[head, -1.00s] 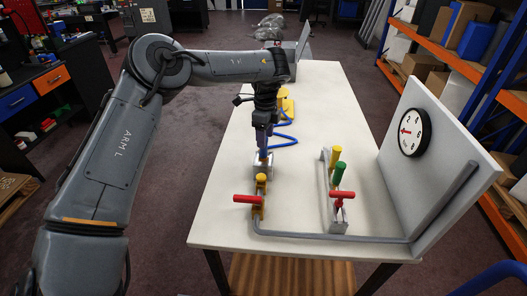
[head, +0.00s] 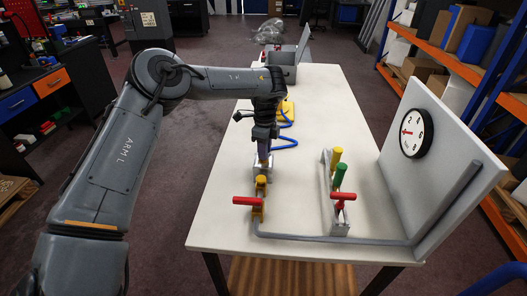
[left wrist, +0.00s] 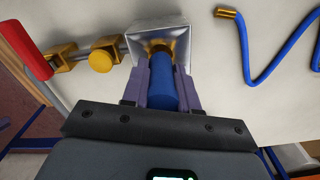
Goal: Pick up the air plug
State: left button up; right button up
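The air plug (left wrist: 163,82), a blue cylinder, sits between the fingers of my left gripper (left wrist: 166,75) in the left wrist view. Its far end meets a brass piece (left wrist: 160,48) in a shiny metal block (left wrist: 178,36). In the head view my left gripper (head: 264,158) points down at this block, just behind the yellow fitting and red-handled valve (head: 247,201). The fingers lie along both sides of the plug; whether they press on it I cannot tell. The gripper hides most of the plug in the head view. My right gripper is out of view.
A blue hose with a brass end (left wrist: 229,13) lies to the right of the block. A rack with yellow and green handles (head: 340,177) stands right of the valve. A white panel with a gauge (head: 411,133) stands at the right. A grey box (head: 283,75) is at the back.

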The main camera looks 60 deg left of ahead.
pick_arm(q)
grip_shut()
notch_tip(320, 180, up, 10)
jog(key=p, duration=0.2)
jog(key=shift+f+p, duration=0.1)
jog(key=shift+p, duration=0.3)
jog(key=shift+r+p, duration=0.3)
jog(key=shift+r, duration=0.25)
jog(key=shift+r+p, duration=1.85)
jog(key=shift+p, duration=0.1)
